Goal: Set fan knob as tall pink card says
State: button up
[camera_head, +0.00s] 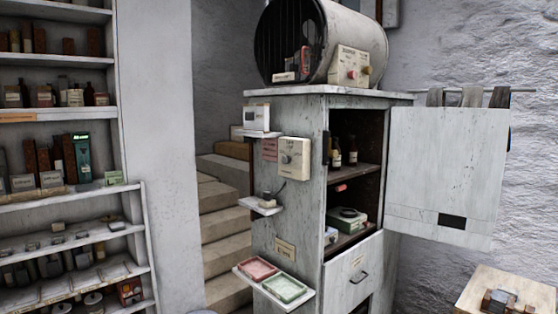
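A large grey cylinder with a dark grille, which looks like the fan (325,40), lies on top of the grey cabinet. A second cream box (294,157) with a round grey knob (286,159) is fixed to the cabinet's side. Its lettering is too small to read, so I cannot tell which box has the fan knob. My gripper is not in view.
The cabinet door (446,165) stands open to the right. Small shelves with pink (257,269) and green trays (284,289) jut from the cabinet's side. Stairs (224,225) rise behind; shelving (50,117) with bottles fills the left. A wooden block (505,284) stands lower right.

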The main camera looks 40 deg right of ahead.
aim_at(286, 159)
jog(key=u, duration=0.3)
jog(key=i, duration=1.15)
jog(key=u, duration=0.25)
